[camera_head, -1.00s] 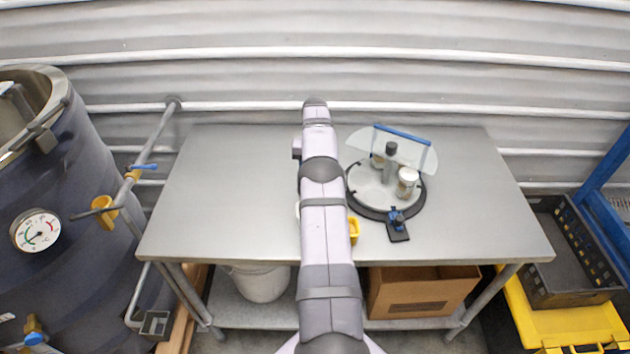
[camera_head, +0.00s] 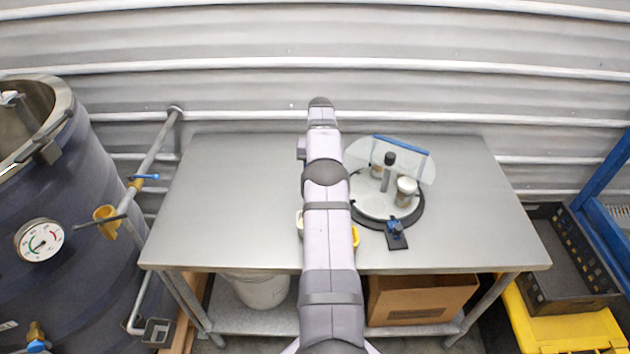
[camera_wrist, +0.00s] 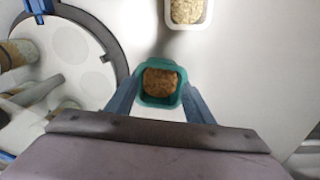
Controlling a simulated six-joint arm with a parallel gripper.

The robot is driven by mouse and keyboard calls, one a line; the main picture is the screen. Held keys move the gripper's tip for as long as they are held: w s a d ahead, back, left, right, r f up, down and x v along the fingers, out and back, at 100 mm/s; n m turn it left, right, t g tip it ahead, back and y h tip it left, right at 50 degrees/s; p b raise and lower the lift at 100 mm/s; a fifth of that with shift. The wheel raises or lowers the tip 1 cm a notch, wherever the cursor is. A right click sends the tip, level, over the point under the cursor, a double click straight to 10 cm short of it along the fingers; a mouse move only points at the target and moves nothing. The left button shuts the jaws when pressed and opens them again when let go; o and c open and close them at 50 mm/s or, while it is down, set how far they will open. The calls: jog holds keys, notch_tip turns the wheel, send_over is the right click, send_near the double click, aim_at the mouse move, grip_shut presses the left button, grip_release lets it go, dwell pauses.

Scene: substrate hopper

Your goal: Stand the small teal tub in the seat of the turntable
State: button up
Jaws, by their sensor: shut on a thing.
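The small teal tub (camera_wrist: 141,97) has brown contents and shows in the wrist view between the blue-grey fingers of my gripper (camera_wrist: 160,94). My gripper is shut on it, and the tub looks upright from above. In the head view my arm hides the tub and the gripper. The turntable (camera_head: 370,207) is a pale disc with a dark rim, right of my arm. In the wrist view the turntable (camera_wrist: 100,75) lies left of the tub, apart from it. Pale round marks (camera_wrist: 70,45) show on its disc; I cannot tell which is the seat.
The turntable carries a post (camera_head: 388,172), white-topped jars (camera_head: 405,191) and a clear shield with a blue edge (camera_head: 402,145). A blue clamp (camera_head: 395,230) sits at its front. A white tub of pale grains (camera_wrist: 187,12) stands nearby. The table's right side (camera_head: 480,220) is clear.

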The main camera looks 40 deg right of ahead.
jog(key=s+d+r+m+p, duration=0.2)
jog(key=s+d+r, duration=0.1)
jog(key=s+d, duration=0.2)
jog(key=s+d+r+m+p, duration=0.2)
jog(key=s+d, duration=0.3)
jog(key=s, duration=0.4)
jog(key=shift+s+r+m+p, duration=0.3)
jog(key=shift+s+r+m, duration=0.15)
jog(key=shift+r, duration=0.3)
jog(key=shift+f, duration=0.1)
jog(key=shift+f+b, duration=2.6)
jog(key=shift+f, duration=1.25)
jog(key=shift+f+b, duration=0.3)
